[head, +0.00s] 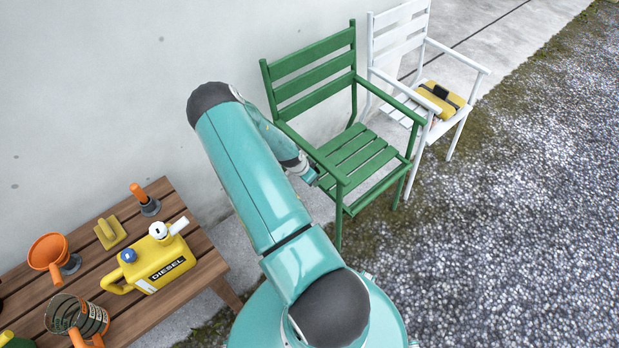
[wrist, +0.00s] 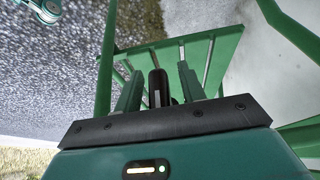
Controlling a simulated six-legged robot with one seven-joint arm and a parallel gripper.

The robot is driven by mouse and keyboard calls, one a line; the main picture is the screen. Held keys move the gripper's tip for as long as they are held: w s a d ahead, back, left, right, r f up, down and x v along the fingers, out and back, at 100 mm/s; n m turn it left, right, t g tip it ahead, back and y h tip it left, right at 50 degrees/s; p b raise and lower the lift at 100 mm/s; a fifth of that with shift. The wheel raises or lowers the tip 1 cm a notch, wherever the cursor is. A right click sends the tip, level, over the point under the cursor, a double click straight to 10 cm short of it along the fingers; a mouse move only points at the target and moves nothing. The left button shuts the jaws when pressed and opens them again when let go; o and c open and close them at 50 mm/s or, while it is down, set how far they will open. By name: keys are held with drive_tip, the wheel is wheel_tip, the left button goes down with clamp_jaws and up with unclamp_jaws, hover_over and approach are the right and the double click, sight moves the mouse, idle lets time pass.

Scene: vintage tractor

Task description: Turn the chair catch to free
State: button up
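The green slatted chair (head: 357,160) stands against the wall in the head view. My gripper (head: 311,176) is at its left side, by the armrest and seat edge. In the wrist view my gripper (wrist: 159,85) has its two fingers apart, with a small dark upright piece (wrist: 158,88) between them. Bare gaps show on both sides of the piece, so the gripper is open around it and not closed on it. The piece may be the chair catch; its turned position cannot be told. No catch can be made out in the head view. Green chair slats (wrist: 210,50) show beyond the fingers.
A white chair (head: 402,40) with a yellow and black item (head: 440,97) on its seat stands behind the green chair. A wooden bench (head: 205,262) at left holds a yellow diesel can (head: 158,262), an orange funnel (head: 47,252) and other things. Gravel at right is clear.

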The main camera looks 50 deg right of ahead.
drive_tip(key=v, duration=1.3)
drive_tip(key=shift+r, duration=0.4)
drive_tip(key=shift+a, duration=0.15)
drive_tip(key=w+a+r+n+t+y, duration=0.2)
drive_tip(key=w+a+r+n, duration=0.15)
drive_tip(key=a+r, duration=0.75)
drive_tip(key=w+a+r+n+t+y, duration=0.25)
drive_tip(key=a+r+n, duration=0.25)
drive_tip(key=a+r, duration=0.6)
drive_tip(key=s+a+r+n+t, duration=0.2)
drive_tip(key=s+a+r+n, duration=1)
drive_tip(key=r, duration=0.5)
drive_tip(key=s+a, duration=0.2)
drive_tip(key=shift+s+a+r, duration=0.2)
drive_tip(key=shift+s+r, duration=0.2)
drive_tip(key=shift+s+d, duration=0.1)
drive_tip(key=shift+d, duration=0.1)
